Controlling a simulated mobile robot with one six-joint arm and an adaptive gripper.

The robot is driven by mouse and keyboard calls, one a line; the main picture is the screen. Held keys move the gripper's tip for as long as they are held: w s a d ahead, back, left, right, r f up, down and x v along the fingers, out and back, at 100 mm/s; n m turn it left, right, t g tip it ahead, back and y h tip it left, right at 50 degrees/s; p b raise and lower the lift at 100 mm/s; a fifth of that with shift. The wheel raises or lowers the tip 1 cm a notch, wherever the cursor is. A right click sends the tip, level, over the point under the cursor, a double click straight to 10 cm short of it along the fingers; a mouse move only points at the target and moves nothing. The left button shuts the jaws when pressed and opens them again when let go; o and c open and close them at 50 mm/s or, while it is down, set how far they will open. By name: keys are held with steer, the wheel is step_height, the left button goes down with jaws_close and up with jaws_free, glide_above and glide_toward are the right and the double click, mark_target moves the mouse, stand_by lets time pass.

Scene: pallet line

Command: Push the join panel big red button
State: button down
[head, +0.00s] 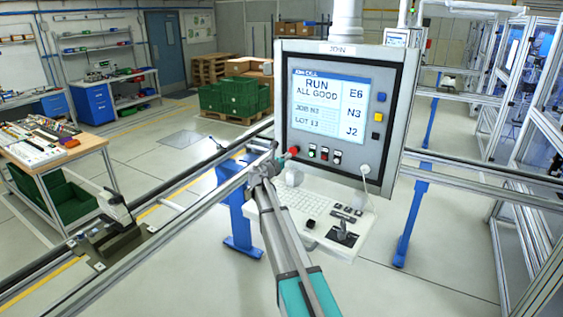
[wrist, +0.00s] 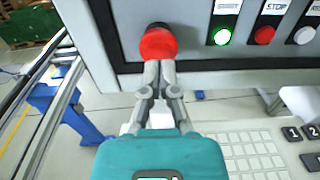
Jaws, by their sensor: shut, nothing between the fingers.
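The join panel (head: 392,120) is a grey box labelled JOIN with a lit screen (head: 329,103). Its big red button (head: 294,150) sits at the lower left of the panel face, and in the wrist view the red button (wrist: 158,43) is at the top centre. My gripper (head: 279,160) is shut and empty, with its fingertips (wrist: 159,64) at the lower edge of the red button. They look very close or touching; I cannot tell whether the button is pressed in.
A lit green button (wrist: 222,36) and a smaller red STOP button (wrist: 264,35) are to the right. A keyboard shelf (head: 315,215) juts out below the panel. Metal rails (head: 120,240) run at the left, and a workbench (head: 60,155) stands beyond them.

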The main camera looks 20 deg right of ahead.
mark_target(292, 152)
steer(key=shift+x, duration=0.8)
steer(key=shift+w+d, duration=0.1)
steer(key=shift+x, duration=0.8)
steer(key=shift+s+a, duration=0.4)
steer(key=shift+a, duration=0.2)
steer(key=v, duration=1.3)
steer(key=shift+w, duration=0.15)
